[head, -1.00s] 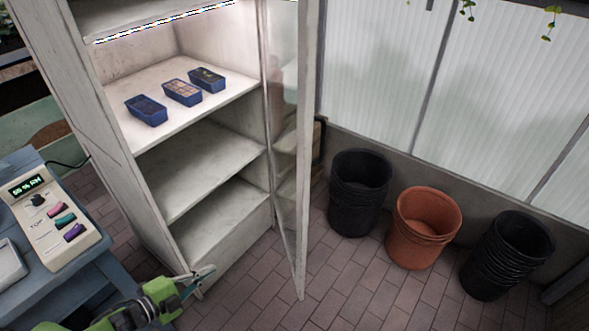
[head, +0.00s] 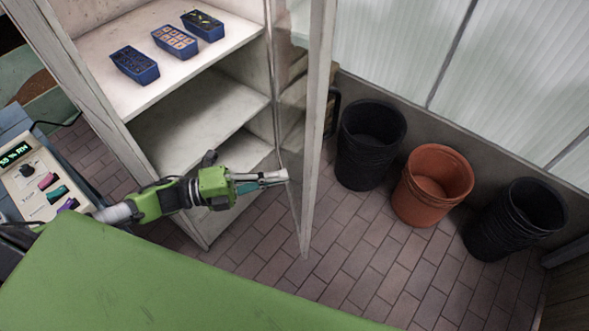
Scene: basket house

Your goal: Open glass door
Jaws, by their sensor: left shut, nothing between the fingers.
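The glass door (head: 291,125) of the white cabinet stands open, swung out on the right side of the cabinet, with its white frame edge (head: 318,120) toward me. My left gripper (head: 284,177) is shut and empty. Its fingertips are at the inner side of the door, over the lower part of the glass; I cannot tell whether they touch it. The right gripper is out of view.
The cabinet shelf (head: 120,88) holds several blue seed trays (head: 175,41). Black pots (head: 369,145) and an orange pot (head: 432,186) stand right of the door. A control box (head: 35,185) is at left. Brick floor (head: 350,245) is clear between door and pots.

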